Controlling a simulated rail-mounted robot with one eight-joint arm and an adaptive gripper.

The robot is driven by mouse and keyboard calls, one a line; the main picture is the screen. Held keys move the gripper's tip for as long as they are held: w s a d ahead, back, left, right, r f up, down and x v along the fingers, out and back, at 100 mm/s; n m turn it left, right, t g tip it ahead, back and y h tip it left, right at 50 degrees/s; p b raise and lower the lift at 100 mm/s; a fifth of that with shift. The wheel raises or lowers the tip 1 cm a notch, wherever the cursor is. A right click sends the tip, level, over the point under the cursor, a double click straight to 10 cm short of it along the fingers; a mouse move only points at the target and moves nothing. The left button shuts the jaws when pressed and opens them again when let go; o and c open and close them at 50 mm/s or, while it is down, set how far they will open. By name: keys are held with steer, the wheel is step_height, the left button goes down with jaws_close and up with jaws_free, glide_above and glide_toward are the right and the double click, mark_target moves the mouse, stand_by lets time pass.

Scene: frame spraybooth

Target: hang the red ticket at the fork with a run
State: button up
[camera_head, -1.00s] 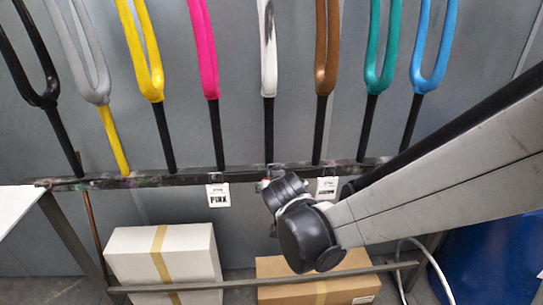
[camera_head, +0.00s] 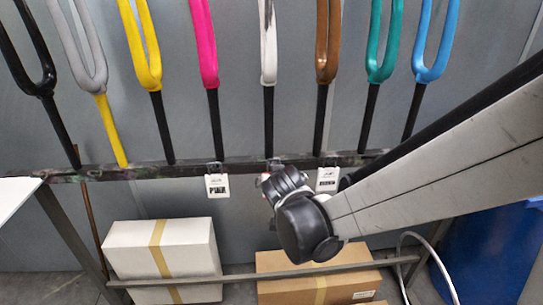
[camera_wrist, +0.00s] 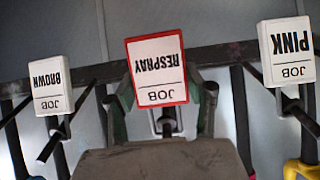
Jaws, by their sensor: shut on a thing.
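The red-bordered ticket (camera_wrist: 158,68), reading JOB RESPRAY, appears upside down in the wrist view. My gripper (camera_wrist: 163,103) is shut on it, with a finger on each side of its lower part. The white fork has a darker mark near the top of the picture. I cannot tell whether the ticket touches the rail or a hook.
Forks stand along a dark rail (camera_head: 140,173). The pink ticket (camera_head: 217,186) hangs left of my gripper and the brown ticket (camera_head: 327,180) right, both close. A white box (camera_head: 160,255) and a brown box (camera_head: 318,275) stand below. A blue drum (camera_head: 490,255) is at right.

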steer(key=o, duration=1.1)
steer(key=a+v, duration=0.1)
steer(key=v, duration=1.1)
steer(key=s+d+m+g+h, duration=0.1)
steer(key=s+d+g, duration=0.3)
steer(key=s+d, duration=1.3)
steer(key=shift+d+f, duration=0.3)
steer(key=shift+d, duration=0.3)
